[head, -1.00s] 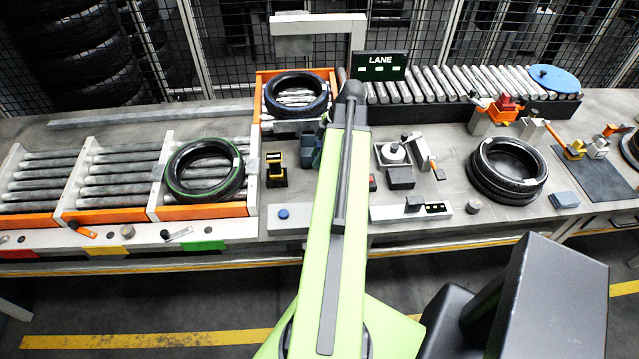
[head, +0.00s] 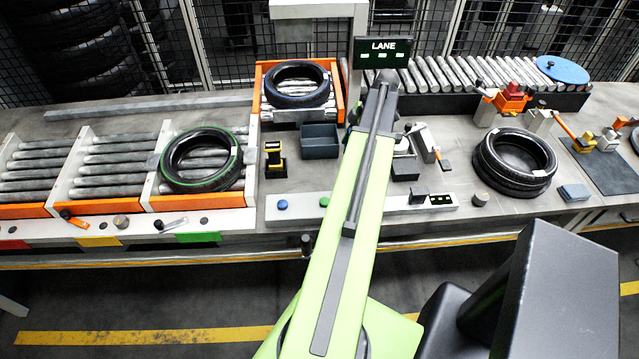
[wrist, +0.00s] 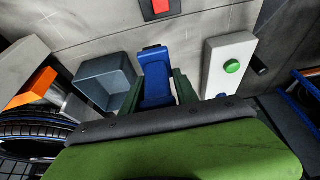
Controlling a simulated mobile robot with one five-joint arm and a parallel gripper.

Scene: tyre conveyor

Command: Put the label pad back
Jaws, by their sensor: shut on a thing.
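The label pad is, as far as I can tell, the blue block (wrist: 155,88) between the two dark green fingers of my gripper (wrist: 158,80) in the wrist view. My gripper is shut on it and holds it over the grey bench. In the head view my own arm hides the gripper and the pad. An open slate-grey bin (head: 320,141) stands on the bench; in the wrist view it shows (wrist: 104,82) just left of the held pad, apart from it as seen. Its visible inside looks empty.
A white button strip (head: 300,205) with a green button (wrist: 232,66) lies near the front edge. A yellow-black device (head: 275,158) stands left of the bin. Tyres lie at the green-ringed left bay (head: 201,160), back rollers (head: 297,84) and right side (head: 515,163). A blue-grey block (head: 574,192) lies far right.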

